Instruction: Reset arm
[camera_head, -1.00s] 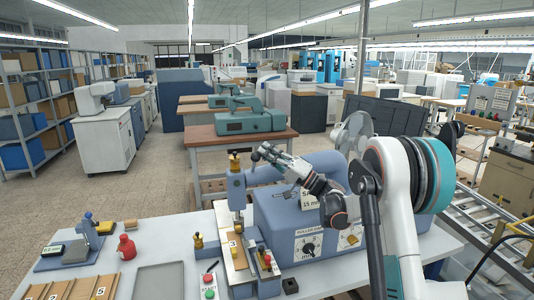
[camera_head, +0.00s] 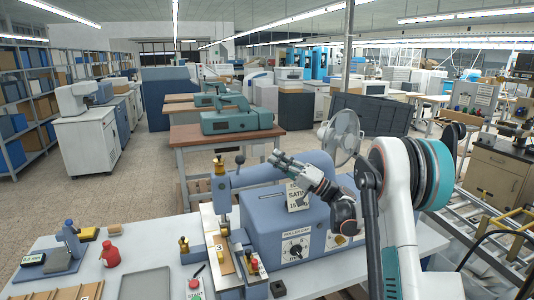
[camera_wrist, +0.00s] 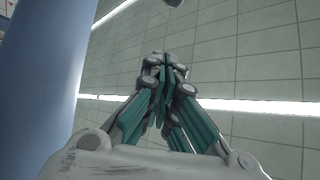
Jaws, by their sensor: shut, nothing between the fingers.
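My gripper (camera_head: 277,158) is raised in front of the blue foil stamping machine (camera_head: 268,222), its fingers pointing up and to the left. It is shut and empty, and it also shows in the wrist view (camera_wrist: 166,75), with the teal fingers together. A blue rounded surface fills the left of the wrist view, with the ceiling and light strips behind the fingers. My arm covers part of the machine's right side. A label reading "SATIN" (camera_head: 297,196) is on the machine, partly behind the gripper.
On the white table (camera_head: 140,240) stand a red bottle (camera_head: 110,254), a blue gauge stand (camera_head: 70,240), a grey tray (camera_head: 146,284) and a button box (camera_head: 194,287). A fan (camera_head: 343,135) stands behind my arm. A roller conveyor (camera_head: 485,235) runs at the right.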

